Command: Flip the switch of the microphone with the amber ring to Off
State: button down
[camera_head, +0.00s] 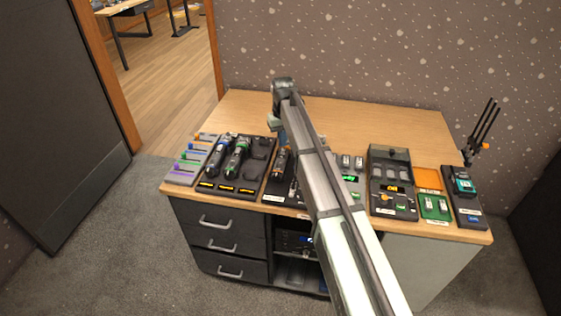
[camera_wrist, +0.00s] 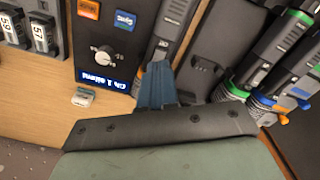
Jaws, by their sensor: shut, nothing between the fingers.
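A dark microphone (camera_head: 283,162) lies on the dark dock left of my arm in the head view. In the wrist view a microphone (camera_wrist: 174,20) runs up from behind my fingers. My gripper (camera_wrist: 157,68) is shut and empty. Its blue fingers cover the microphone's near end in the wrist view; whether they touch it, I cannot tell.
An empty cradle (camera_wrist: 205,68) lies right of my fingers in the wrist view. A dark panel with a knob (camera_wrist: 105,57) lies left of them. Coloured faders (camera_head: 192,158) stand at the desk's left end. Several devices, including a green one (camera_head: 434,207), stand at the right. The desk's back is bare.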

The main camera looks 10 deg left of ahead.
aim_at(283, 153)
jog(key=shift+r, duration=1.75)
